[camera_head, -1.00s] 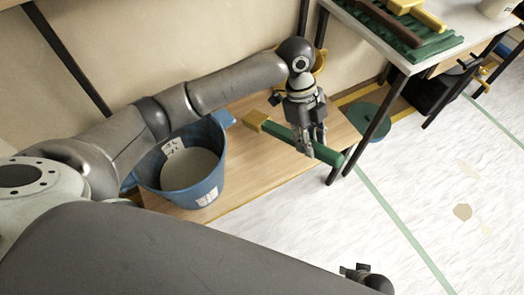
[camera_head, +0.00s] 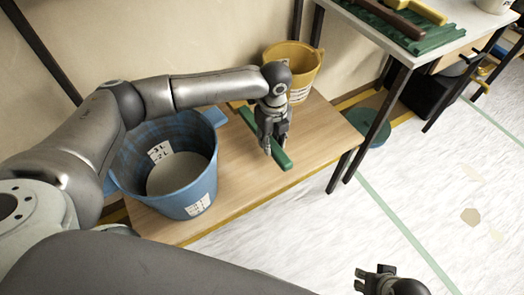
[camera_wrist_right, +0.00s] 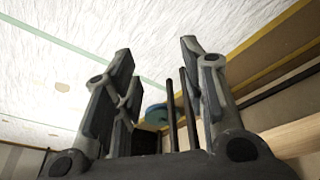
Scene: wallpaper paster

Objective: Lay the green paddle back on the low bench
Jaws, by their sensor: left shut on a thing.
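The green paddle (camera_head: 281,158) shows in the head view, over the wooden top of the low bench (camera_head: 240,178). My left gripper (camera_head: 269,147) is shut on it from above, and its fingers hide the paddle's middle. The paddle slants from upper left to lower right, with its yellowish end (camera_head: 238,104) partly hidden behind my arm. I cannot tell whether it touches the bench. My right gripper (camera_head: 372,273) is far from the bench at the bottom of the head view. In the right wrist view my right gripper (camera_wrist_right: 156,62) is open and empty.
A blue bucket (camera_head: 196,190) stands on the bench's left part, and a yellow bucket (camera_head: 293,66) at its back. The bench top right of the paddle is bare. A white table (camera_head: 385,40) with a green ridged tray (camera_head: 428,42) stands at the upper right.

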